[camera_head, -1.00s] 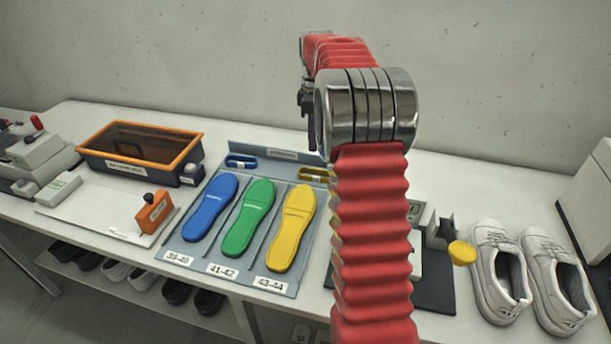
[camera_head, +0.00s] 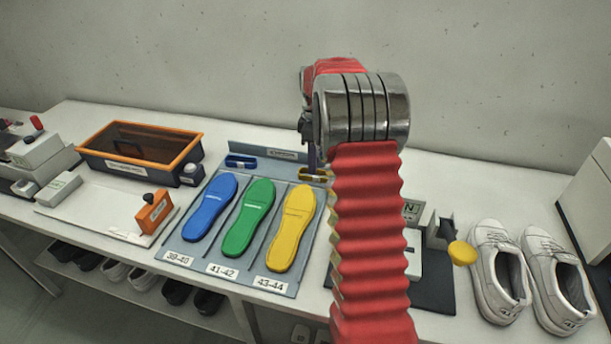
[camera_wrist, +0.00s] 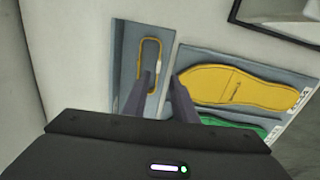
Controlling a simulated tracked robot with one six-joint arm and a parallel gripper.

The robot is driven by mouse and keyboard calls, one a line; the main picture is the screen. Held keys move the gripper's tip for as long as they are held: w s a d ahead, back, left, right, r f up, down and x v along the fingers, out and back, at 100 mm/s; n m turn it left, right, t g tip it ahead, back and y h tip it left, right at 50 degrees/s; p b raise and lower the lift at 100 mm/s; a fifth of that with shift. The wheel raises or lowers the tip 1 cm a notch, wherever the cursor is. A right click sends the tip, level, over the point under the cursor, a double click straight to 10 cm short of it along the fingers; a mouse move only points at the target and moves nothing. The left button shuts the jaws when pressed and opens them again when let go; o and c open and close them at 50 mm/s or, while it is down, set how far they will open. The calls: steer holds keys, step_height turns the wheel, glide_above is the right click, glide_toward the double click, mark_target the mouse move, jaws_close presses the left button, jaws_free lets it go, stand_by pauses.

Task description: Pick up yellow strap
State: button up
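The yellow strap (camera_head: 314,174) lies at the back of the grey insole tray (camera_head: 222,272), behind the yellow insole. In the wrist view the yellow strap (camera_wrist: 151,43) is a narrow loop with a pale band, lying flat in its section. My gripper (camera_wrist: 162,77) is open, with two dark fingers apart near the strap's lower end. One finger overlaps the strap in the picture; whether they touch cannot be told. In the head view my arm hides most of the gripper and the strap's right end.
Blue (camera_head: 210,207), green (camera_head: 248,217) and yellow (camera_head: 291,228) insoles lie in the tray. A blue strap (camera_head: 240,162) is left of the yellow one. An orange-rimmed bin (camera_head: 140,150) stands left. White shoes (camera_head: 500,270) stand right. The wall is close behind.

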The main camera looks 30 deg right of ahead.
mark_target(314, 177)
steer(key=shift+d+f, duration=0.2)
steer(key=shift+f, duration=2.4)
jaws_close()
